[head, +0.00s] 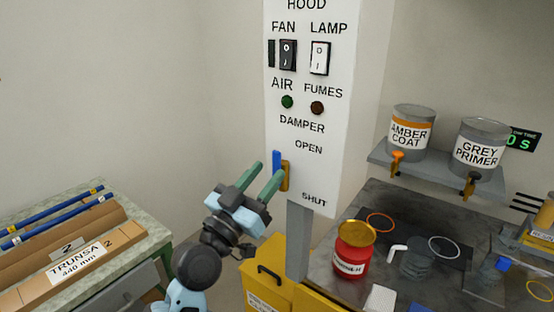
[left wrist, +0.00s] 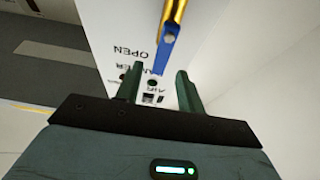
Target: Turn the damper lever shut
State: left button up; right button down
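The damper lever has a blue bar (head: 276,160) and a brass-coloured part (head: 285,177). It is at the left edge of the white hood panel (head: 308,180), below the DAMPER and OPEN labels and above SHUT. My left gripper (head: 260,174) is open and empty, its two green fingers pointing up toward the lever; one finger overlaps the lever's lower end in the head view. In the left wrist view the blue bar (left wrist: 162,52) appears between the fingertips (left wrist: 156,72), with the brass part (left wrist: 173,14) beyond. Contact cannot be told. My right gripper is not in view.
Below the panel stand a grey post (head: 298,240) and a yellow cabinet (head: 266,283). A red tin (head: 352,262) stands on the dark bench at right. Paint cans (head: 411,130) sit on a shelf. A table with boxes (head: 85,262) is at left.

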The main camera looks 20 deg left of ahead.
aim_at(275, 162)
pick_arm(q)
jog(key=shift+p+x, duration=0.3)
jog(key=shift+x, duration=2.1)
grip_shut()
